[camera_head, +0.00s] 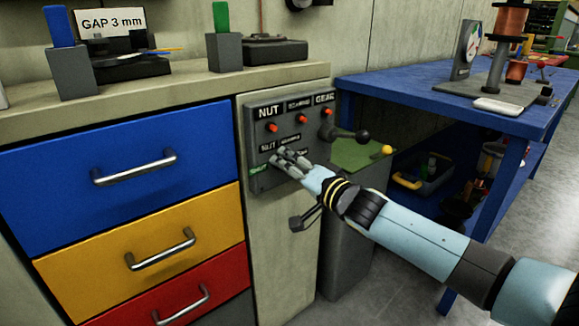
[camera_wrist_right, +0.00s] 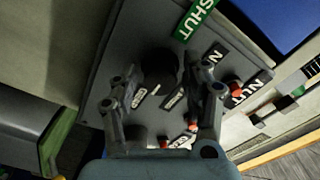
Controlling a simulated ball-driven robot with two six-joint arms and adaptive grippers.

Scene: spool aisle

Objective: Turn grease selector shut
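The grey control panel (camera_head: 260,120) is on the cabinet front, with labels NUT, BEARING and GEAR over orange-red buttons. In the right wrist view, the selector is a dark round knob (camera_wrist_right: 158,66) on the panel (camera_wrist_right: 108,62). A small white mark at its lower edge points away from the green SHUT label (camera_wrist_right: 196,17), which lies at the upper right. My right gripper (camera_head: 283,158) is at the lower part of the panel and hides the knob in the head view. In the wrist view its fingers (camera_wrist_right: 168,76) are open on either side of the knob, with visible gaps. My left gripper is not in view.
A dark lever with a ball end (camera_head: 360,135) sticks out right of the panel, above a green-topped stand (camera_head: 357,153) with a yellow ball (camera_head: 387,150). A blue bench (camera_head: 420,91) stands at the right. Drawers with handles (camera_head: 135,168) are at the left.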

